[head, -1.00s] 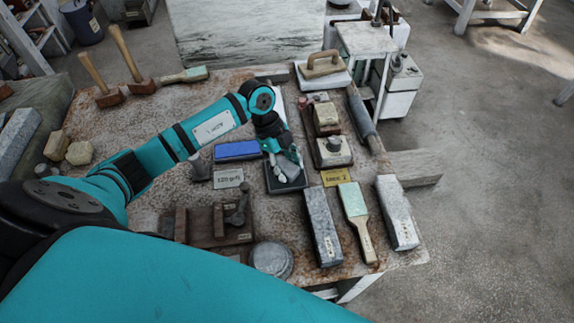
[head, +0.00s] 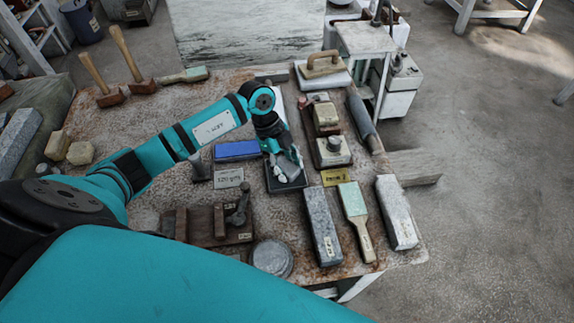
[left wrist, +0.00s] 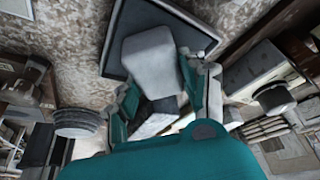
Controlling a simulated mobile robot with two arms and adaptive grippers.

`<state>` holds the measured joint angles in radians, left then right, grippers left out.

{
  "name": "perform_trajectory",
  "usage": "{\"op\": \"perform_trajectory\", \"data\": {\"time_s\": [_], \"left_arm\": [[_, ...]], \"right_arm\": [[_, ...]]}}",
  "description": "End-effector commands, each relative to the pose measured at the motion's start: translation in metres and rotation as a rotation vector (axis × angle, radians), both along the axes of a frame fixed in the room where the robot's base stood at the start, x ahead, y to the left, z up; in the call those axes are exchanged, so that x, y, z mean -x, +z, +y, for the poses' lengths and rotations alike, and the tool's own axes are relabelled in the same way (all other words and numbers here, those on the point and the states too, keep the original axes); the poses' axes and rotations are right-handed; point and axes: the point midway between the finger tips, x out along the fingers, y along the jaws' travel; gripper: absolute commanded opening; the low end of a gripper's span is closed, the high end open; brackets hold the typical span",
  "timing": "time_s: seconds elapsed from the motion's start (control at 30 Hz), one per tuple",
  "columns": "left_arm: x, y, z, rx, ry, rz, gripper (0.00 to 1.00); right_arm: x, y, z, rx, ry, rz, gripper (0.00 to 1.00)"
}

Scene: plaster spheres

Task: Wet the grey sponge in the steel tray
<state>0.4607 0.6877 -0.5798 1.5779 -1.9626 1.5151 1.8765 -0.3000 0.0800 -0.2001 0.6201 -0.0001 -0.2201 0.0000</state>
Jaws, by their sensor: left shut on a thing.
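My left gripper (head: 281,170) is over a dark, shallow square tray (head: 299,184) in the middle of the workbench. In the left wrist view its teal-and-grey fingers (left wrist: 160,95) are closed on the sides of a pale grey block, the sponge (left wrist: 147,62). The tray (left wrist: 205,40) shows behind the sponge in that view. The sponge covers part of the tray. I cannot tell whether the sponge touches the tray floor, or whether there is water in it. My right gripper is not in view.
A blue block (head: 237,150) and a label card (head: 229,178) lie left of the tray. A long grey stone (head: 322,228), a green-topped brush (head: 354,203) and another stone (head: 396,212) lie to the right. A round metal tin (head: 272,258) stands near the front edge.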

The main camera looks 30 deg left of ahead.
Motion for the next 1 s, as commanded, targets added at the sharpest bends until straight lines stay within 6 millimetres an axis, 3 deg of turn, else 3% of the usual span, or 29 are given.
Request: {"op": "perform_trajectory", "data": {"time_s": [0.37, 1.0], "left_arm": [[0.002, 0.000, 0.000, -0.003, -0.001, 0.005, 0.16], [0.000, 0.052, 0.000, -0.002, 0.001, 0.001, 0.16]], "right_arm": [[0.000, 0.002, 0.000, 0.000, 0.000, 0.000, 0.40], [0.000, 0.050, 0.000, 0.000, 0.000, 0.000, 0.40]]}}
